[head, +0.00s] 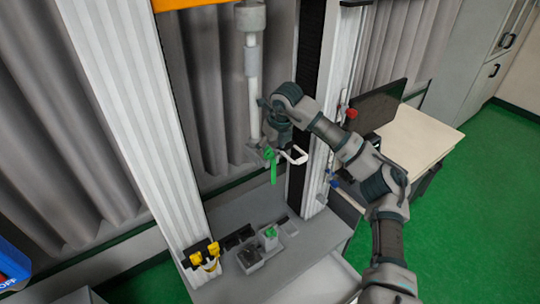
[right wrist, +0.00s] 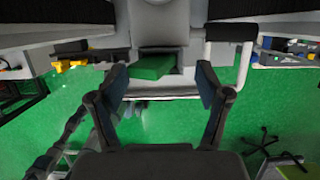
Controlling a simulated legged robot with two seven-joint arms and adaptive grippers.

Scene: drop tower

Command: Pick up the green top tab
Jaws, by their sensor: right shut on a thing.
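The green top tab (head: 271,163) is at the lower end of the pale vertical rod of the tower, above the grey base. My right gripper (head: 268,145) is at its upper part, and I take it as shut on the tab. In the right wrist view the green tab (right wrist: 152,67) shows as a flat block between the two dark fingers (right wrist: 162,84), under a pale part. Gaps seem to show beside the tab there, so the exact contact is unclear. My left gripper is not in view.
A white U-shaped handle (head: 296,155) is right beside the gripper. The white tower columns (head: 137,110) stand on both sides. Below, the grey base (head: 300,262) carries a small grey tray (head: 250,267) and yellow-and-black parts (head: 205,256). A desk with a monitor (head: 378,107) stands at right.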

